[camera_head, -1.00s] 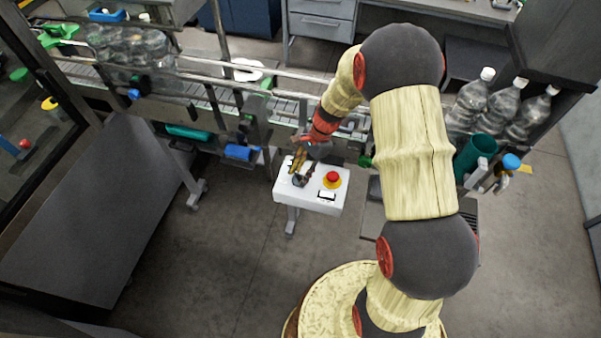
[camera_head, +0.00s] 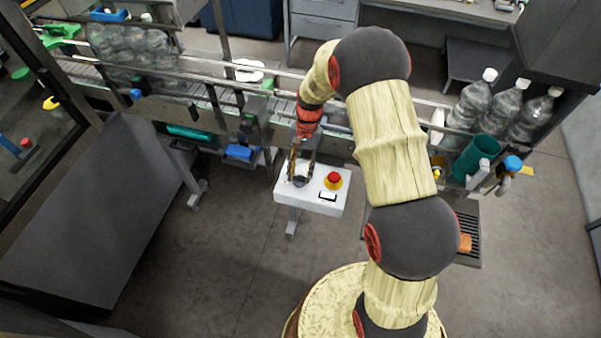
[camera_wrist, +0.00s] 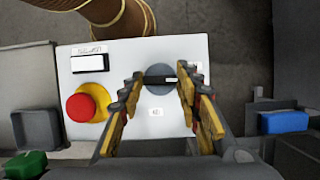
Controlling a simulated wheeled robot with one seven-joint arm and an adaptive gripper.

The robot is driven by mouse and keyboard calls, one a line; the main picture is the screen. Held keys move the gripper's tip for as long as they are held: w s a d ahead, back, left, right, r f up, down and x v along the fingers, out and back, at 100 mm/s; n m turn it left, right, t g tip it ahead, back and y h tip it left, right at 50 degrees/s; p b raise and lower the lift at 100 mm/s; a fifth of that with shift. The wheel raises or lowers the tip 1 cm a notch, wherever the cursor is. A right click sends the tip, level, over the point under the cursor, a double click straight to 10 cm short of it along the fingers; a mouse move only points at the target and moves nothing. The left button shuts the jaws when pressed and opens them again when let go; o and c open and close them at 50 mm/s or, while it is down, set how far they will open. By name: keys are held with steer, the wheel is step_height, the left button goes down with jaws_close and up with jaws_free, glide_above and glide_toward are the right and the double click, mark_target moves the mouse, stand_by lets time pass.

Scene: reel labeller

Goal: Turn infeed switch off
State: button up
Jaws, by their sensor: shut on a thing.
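A white control box (camera_head: 318,206) stands on a post in front of the conveyor. On its top is a round grey rotary switch (camera_wrist: 158,88) with a dark bar handle, lying roughly crosswise in the wrist view; I take it as the infeed switch. My gripper (camera_wrist: 160,77) is shut on the handle, with one yellow-and-black finger at each end of it. In the head view my gripper (camera_head: 300,176) points down onto the box and partly hides the switch. The small label below the switch is not readable.
A red mushroom button on a yellow base (camera_wrist: 88,103) and a white rocker (camera_wrist: 88,63) share the box top beside the switch. The conveyor (camera_head: 285,100) runs behind. Clear bottles (camera_head: 468,101) stand at the right.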

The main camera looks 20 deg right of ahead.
steer(key=shift+w, duration=0.1)
stand_by(0.3)
steer(key=o, duration=1.1)
steer(key=shift+o, duration=0.3)
steer(key=shift+r, duration=0.1)
steer(key=v, duration=1.1)
steer(key=shift+w+r, duration=0.15)
steer(key=shift+r, duration=0.25)
